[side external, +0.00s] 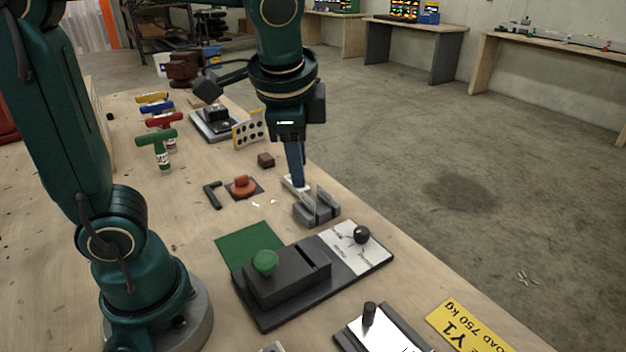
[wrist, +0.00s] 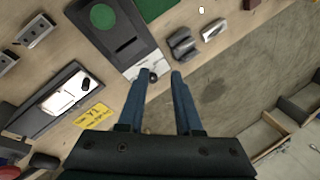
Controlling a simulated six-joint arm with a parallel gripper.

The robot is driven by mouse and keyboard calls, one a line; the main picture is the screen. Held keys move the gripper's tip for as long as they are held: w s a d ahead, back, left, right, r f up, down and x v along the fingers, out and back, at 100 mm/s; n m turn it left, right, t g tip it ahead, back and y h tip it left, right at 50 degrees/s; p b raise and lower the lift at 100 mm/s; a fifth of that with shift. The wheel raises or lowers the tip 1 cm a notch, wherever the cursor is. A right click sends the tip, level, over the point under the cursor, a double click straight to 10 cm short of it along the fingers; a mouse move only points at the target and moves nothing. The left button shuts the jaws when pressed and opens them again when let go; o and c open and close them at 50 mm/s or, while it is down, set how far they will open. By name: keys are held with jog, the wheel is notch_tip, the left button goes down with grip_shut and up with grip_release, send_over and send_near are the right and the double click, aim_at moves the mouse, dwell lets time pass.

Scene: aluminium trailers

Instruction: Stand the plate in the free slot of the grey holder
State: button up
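The grey holder (side external: 317,211) stands near the table's far edge, with thin upright pieces on it. The wrist view shows it as a dark grey slotted block (wrist: 182,43); I cannot tell which slot is free. A small pale flat piece (side external: 291,182) lies beside it, partly behind my fingers; it also shows in the wrist view (wrist: 214,29). A yellow lettered plate (side external: 466,326) lies flat at the near right; it also shows in the wrist view (wrist: 93,116). I cannot tell which is the task's plate. My gripper (wrist: 156,77) points down, fingers apart, with nothing visibly between them.
A black slotted box with a green knob (side external: 265,263) stands in front of the holder. A dark tray (side external: 372,332) is at the near edge. Open floor lies beyond the table edge.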

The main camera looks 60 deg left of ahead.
jog(key=s+d+f+n+t+h, duration=0.2)
jog(key=s+f+n, duration=0.1)
jog(key=s+n, duration=0.4)
jog(key=shift+s+d+t+h, duration=0.25)
jog(key=shift+d+t+h, duration=0.1)
jog(key=shift+t+h, duration=0.05)
dwell(0.8)
